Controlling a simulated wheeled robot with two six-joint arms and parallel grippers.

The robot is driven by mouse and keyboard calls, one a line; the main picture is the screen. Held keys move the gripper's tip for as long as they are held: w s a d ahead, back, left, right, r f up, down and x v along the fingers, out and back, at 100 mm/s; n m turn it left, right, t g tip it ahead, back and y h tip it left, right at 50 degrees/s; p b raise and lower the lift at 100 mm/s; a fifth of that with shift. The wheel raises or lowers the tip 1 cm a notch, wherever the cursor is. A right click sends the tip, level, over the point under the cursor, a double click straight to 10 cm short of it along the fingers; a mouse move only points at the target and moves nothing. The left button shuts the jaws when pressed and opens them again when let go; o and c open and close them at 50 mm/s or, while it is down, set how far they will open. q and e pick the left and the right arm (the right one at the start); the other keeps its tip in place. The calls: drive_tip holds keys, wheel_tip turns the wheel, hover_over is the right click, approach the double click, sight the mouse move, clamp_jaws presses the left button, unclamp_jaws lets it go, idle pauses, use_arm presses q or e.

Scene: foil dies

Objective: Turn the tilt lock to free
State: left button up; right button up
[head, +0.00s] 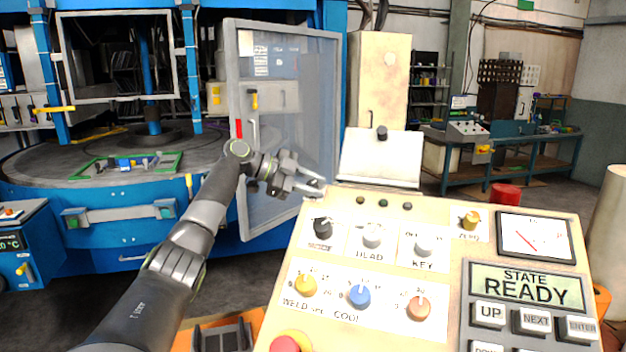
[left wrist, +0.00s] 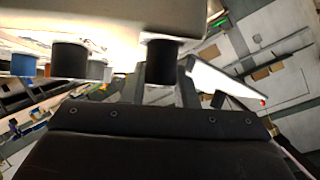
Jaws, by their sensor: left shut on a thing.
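The control console (head: 340,202) has a cream sloped panel with several knobs. My left gripper (head: 318,187) is at its back left corner, beyond the black mode knob (head: 322,228). My right gripper is not in view.
A white tilted plate with a black knob (head: 382,133) stands behind the console. The display (head: 527,286) reads STATE READY. A red button (head: 285,344) is at the front left. A blue machine with an open door (head: 285,110) stands behind my left arm.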

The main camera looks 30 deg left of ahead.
use_arm(q)
drive_tip(key=shift+m+g+p, duration=0.75)
drive_tip(key=shift+m+g, duration=0.05)
drive_tip(key=shift+g, duration=0.1)
drive_tip(key=shift+f, duration=0.1)
drive_tip(key=o, duration=1)
drive_tip(key=b+v, duration=0.1)
drive_tip(key=v, duration=1.6)
drive_tip(key=shift+s+a, duration=0.1)
drive_tip(key=shift+a, duration=0.1)
